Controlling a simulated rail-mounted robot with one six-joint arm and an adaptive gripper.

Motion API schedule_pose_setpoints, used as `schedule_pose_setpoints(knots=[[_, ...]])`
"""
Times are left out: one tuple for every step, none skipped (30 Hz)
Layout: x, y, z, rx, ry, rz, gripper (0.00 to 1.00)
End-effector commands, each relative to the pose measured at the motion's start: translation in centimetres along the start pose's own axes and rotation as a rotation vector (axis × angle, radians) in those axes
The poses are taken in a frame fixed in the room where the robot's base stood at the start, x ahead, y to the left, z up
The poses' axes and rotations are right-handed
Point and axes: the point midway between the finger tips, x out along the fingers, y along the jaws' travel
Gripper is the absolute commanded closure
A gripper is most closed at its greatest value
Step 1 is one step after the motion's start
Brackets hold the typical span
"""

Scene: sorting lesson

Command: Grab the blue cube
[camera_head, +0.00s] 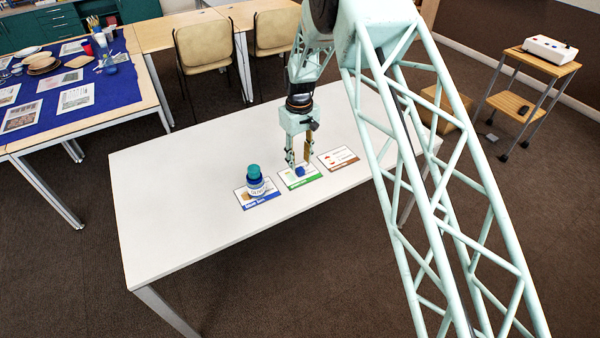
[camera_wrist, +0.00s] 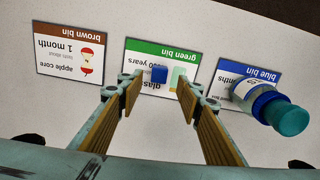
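The small blue cube (camera_head: 300,171) sits on the green bin card (camera_head: 287,184), on the white table. It also shows in the wrist view (camera_wrist: 159,74), beyond and between the fingertips. My gripper (camera_head: 299,161) points down over the card with its two fingers apart. In the wrist view my gripper (camera_wrist: 159,84) is open, one finger to each side of the cube's line, and nothing is held. I cannot tell exactly how much height separates the fingertips from the cube.
The brown bin card (camera_head: 338,158) lies to the right, bare. The white table (camera_head: 165,205) is clear at left. Chairs (camera_head: 204,50) stand behind.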

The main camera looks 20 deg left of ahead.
Motion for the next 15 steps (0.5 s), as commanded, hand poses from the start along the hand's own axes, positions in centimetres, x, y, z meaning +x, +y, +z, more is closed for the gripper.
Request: schedule_pose_setpoints(knots=[[0.0,0.0,0.0,0.000,0.000,0.000,0.67],[0.0,0.0,0.0,0.000,0.000,0.000,0.67],[0.0,0.0,0.0,0.000,0.000,0.000,0.67],[0.0,0.0,0.0,0.000,0.000,0.000,0.67],[0.0,0.0,0.0,0.000,0.000,0.000,0.67],[0.1,0.0,0.0,0.000,0.000,0.000,0.67],[0.1,0.0,0.0,0.000,-0.001,0.000,0.67],[0.2,0.0,0.0,0.000,-0.001,0.000,0.67],[0.4,0.0,0.1,0.000,-0.001,0.000,0.67],[0.6,0.0,0.1,0.000,-0.001,0.000,0.67],[0.8,0.0,0.1,0.000,-0.001,0.000,0.67],[1.1,0.0,0.1,0.000,-0.002,-0.001,0.67],[1.4,0.1,0.1,0.000,-0.002,-0.001,0.67],[1.7,0.1,0.2,0.000,-0.003,-0.001,0.67],[2.1,0.1,0.2,0.000,-0.003,-0.001,0.67]])
